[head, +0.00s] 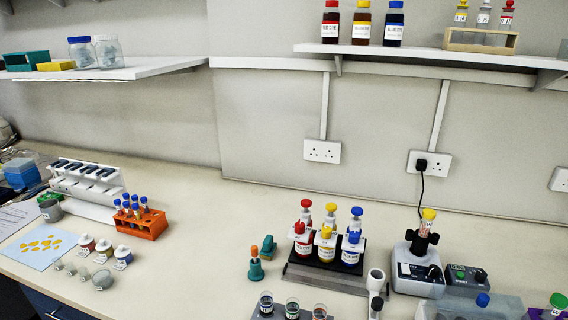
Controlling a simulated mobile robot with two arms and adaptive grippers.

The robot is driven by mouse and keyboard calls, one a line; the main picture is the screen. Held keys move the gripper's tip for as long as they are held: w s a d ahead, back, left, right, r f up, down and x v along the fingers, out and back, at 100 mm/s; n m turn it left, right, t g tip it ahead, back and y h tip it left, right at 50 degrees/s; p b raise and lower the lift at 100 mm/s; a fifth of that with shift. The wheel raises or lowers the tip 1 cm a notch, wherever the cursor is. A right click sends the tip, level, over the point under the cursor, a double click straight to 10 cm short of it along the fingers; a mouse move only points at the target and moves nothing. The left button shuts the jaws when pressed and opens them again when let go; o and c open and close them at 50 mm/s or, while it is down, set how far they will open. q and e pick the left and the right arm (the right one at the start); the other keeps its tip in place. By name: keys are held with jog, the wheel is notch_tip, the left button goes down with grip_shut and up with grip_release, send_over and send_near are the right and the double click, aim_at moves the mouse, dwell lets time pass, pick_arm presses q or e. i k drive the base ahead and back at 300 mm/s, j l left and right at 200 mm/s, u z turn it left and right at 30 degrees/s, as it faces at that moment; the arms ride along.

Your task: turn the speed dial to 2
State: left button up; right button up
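A grey mixer-like device (418,281) stands on the bench at the right. A yellow-capped tube (428,219) stands upright in the black holder (422,240) on its top. A black round dial (433,272) sits on its front right, beside a white label. Its setting is too small to read. A small dark box (467,276) with green marks and a dark knob stands just right of it. I cannot tell which knob is the speed dial. Neither of my grippers is in view.
Close by are a bottle rack (297,272) with red, yellow and blue bottles, a white upright object (376,284) and a translucent box (475,308). An orange tube rack (150,225) and pipette stand (85,183) are left.

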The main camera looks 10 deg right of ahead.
aim_at(433, 271)
jog(key=z, duration=1.35)
